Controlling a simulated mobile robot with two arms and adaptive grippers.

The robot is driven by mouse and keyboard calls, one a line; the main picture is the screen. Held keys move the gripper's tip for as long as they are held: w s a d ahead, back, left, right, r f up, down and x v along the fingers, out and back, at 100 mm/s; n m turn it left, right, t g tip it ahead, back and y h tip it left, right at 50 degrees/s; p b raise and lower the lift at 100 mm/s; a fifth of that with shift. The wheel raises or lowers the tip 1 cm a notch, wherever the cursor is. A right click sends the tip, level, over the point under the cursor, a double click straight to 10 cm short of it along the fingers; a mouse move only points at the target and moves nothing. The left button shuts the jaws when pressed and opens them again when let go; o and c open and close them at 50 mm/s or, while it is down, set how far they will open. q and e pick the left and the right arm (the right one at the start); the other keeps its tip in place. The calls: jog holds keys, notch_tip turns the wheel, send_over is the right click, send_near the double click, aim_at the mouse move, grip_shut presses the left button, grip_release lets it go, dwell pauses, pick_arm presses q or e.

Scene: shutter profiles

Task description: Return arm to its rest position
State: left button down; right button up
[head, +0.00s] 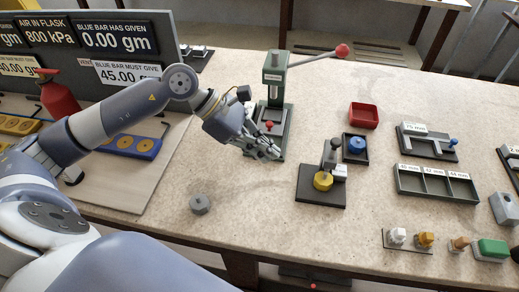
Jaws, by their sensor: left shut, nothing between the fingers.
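My left arm (110,118) comes in from the left and reaches over the table. Its gripper (275,155) is shut and empty, with its fingertips just in front of the green press (274,90), which has a long lever with a red knob. The gripper hides part of the press's base; I cannot tell whether it touches it. My right gripper is not in view.
A dark board with readouts (110,42) and a red bottle (57,95) stand at the left. A grey knob (200,204) lies near the front edge. A black stand (320,187) with a yellow piece, a red tray (364,115) and a three-slot tray (437,186) are right of the gripper.

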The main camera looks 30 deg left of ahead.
pick_arm(q)
jog(key=shift+v, duration=0.95)
